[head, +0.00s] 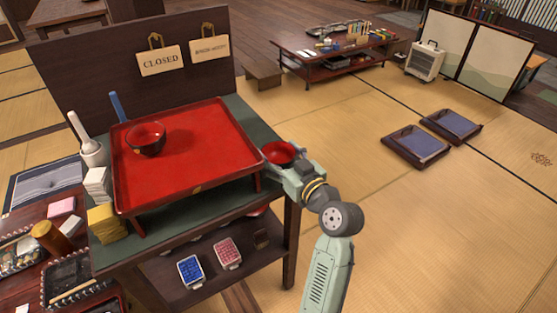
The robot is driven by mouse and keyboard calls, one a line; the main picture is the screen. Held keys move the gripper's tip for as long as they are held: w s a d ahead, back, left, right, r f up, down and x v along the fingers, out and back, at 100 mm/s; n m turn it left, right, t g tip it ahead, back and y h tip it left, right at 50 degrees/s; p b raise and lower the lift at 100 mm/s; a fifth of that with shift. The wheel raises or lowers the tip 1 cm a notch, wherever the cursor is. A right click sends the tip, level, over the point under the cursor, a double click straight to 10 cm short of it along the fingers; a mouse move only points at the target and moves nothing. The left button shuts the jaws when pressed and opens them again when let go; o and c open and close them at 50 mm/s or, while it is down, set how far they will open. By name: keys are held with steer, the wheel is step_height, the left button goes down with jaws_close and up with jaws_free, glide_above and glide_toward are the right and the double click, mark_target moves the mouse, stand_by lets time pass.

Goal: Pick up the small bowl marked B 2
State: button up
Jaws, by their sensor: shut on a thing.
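A small red bowl (279,151) is at my gripper (281,166), just off the right edge of the red tray table (205,180). My gripper is shut on this bowl, which sits upright with its red inside showing. The fingertips are mostly hidden by the bowl and the gripper body. Another bowl, dark outside and red inside (147,136), stands on the left part of the red tray table, apart from my gripper. No B 2 mark can be read on either bowl.
The tray table stands on a green-topped stand (260,124) with a dark back panel (110,70). White stacked blocks (97,186), yellow blocks (105,222) and a mortar (92,154) crowd its left side. Open tatami (340,130) lies to the right.

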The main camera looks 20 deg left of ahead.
steer(key=shift+c, duration=1.2)
